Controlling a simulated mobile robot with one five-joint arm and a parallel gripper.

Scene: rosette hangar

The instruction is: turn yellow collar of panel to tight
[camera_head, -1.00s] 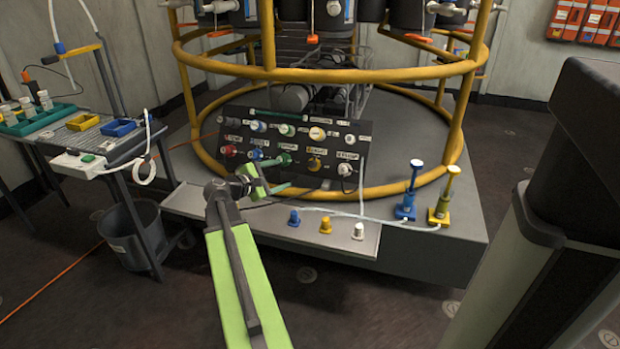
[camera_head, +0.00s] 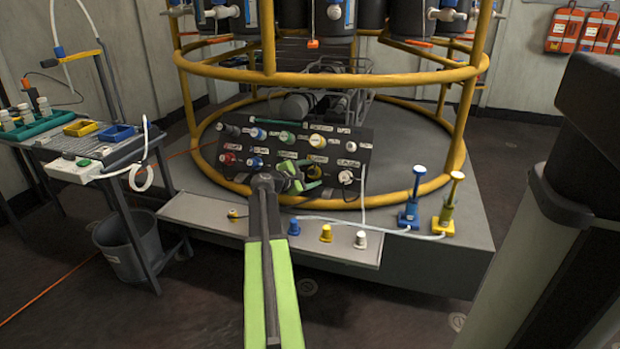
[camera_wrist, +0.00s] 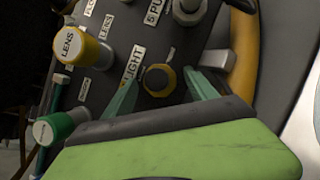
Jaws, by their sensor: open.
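The dark panel (camera_head: 230,158) stands tilted on the round platform and carries two rows of coloured connectors. A dark connector with a yellow collar (camera_wrist: 158,80) is beside a label reading "LIGHT" in the wrist view; a yellow connector (camera_head: 317,170) shows just beyond my gripper in the head view. My gripper (camera_head: 310,178) is open in front of the panel's lower row. In the wrist view its green fingers (camera_wrist: 165,90) lie on either side of the yellow collar, with gaps visible; contact cannot be told. The collar's turn marks are too small to read.
A yellow connector with a white "LENS" face (camera_wrist: 80,45) and a green one (camera_wrist: 60,128) are close by. Blue, yellow and white caps stand on the front ledge (camera_head: 200,212). A yellow rail (camera_head: 350,204) curves below the panel. Syringe-like blue and yellow pumps (camera_head: 410,210) stand at right.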

